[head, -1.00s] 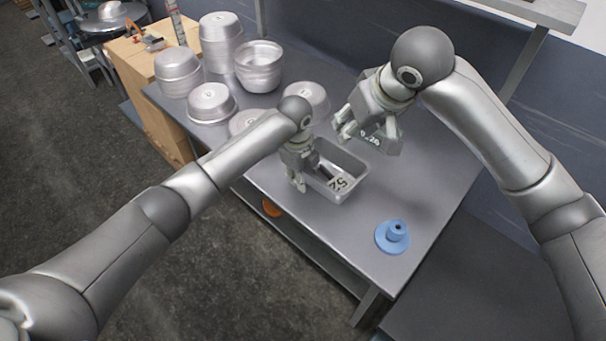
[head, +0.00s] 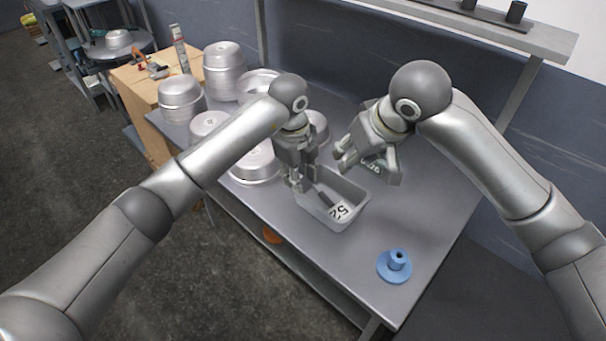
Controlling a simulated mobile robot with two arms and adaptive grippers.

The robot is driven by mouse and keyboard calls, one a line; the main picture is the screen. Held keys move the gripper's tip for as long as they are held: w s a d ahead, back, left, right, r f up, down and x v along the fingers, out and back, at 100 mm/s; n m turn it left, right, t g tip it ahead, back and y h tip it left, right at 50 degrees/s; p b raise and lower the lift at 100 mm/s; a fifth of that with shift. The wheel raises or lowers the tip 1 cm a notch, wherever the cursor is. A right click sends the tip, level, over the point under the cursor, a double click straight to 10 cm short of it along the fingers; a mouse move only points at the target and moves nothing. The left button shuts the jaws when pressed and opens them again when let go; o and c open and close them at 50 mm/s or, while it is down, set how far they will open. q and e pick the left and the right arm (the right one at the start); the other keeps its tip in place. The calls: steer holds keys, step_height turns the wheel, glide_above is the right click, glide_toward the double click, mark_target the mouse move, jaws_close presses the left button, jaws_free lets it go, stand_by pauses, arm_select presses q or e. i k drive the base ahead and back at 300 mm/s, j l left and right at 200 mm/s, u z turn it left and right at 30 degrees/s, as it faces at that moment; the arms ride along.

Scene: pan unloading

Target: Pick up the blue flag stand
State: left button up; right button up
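The blue flag stand (head: 395,266) is a round base with a short upright tube. It stands upright on the grey table (head: 300,252) near the front right corner, with nothing touching it. My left gripper (head: 301,184) points down over the left end of a grey rectangular pan (head: 352,212). Its fingers are partly against the pan's rim and I cannot tell whether they grip it. My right gripper (head: 368,168) is above the table behind the pan, fingers spread and empty. Both grippers are apart from the flag stand.
Several round metal pans, one of them a tall pan (head: 223,68), crowd the table's left and back. The rectangular pan holds a dark item and a numbered label (head: 341,211). The table is clear around the flag stand. A wall shelf (head: 480,28) is at the back right.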

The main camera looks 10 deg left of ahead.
mark_target(393, 266)
steer(key=k, duration=1)
